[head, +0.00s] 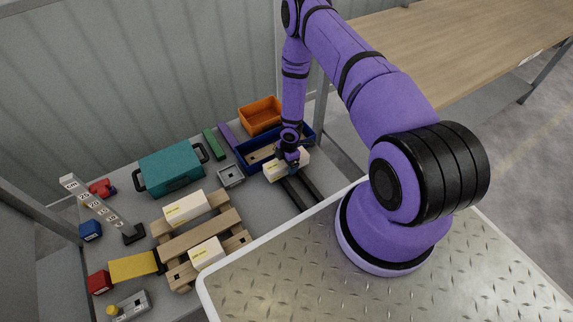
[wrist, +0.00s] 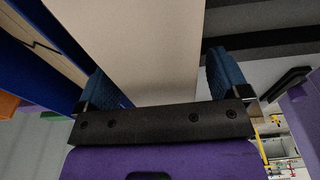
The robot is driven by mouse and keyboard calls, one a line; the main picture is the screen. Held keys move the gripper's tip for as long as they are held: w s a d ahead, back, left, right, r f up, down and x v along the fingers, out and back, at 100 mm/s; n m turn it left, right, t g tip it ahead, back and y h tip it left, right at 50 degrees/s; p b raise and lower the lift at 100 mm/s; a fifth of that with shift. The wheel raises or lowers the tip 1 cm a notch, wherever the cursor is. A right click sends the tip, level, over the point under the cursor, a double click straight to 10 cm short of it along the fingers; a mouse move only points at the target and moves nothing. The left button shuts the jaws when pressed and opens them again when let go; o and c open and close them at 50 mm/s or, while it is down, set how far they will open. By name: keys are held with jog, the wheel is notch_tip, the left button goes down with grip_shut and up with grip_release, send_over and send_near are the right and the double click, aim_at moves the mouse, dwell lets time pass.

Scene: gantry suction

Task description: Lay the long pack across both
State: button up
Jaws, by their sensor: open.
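A cream pack (head: 275,173) lies under my gripper (head: 291,158), at the near side of a blue tray and by two dark bars. In the wrist view the pack (wrist: 155,45) lies between the two blue finger pads of my open gripper (wrist: 168,80); I cannot tell if they touch it. Two more cream packs with yellow labels, one farther back (head: 186,208) and one nearer (head: 207,253), sit apart on a wooden pallet (head: 200,234). The ends of the pack under my gripper are partly hidden.
The blue tray (head: 255,156) and an orange bin (head: 260,115) stand behind the gripper.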

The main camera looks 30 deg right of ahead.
jog(key=shift+f, duration=0.65)
jog(key=shift+c, duration=0.4)
jog(key=c, duration=1.2)
jog(key=shift+r, duration=0.15)
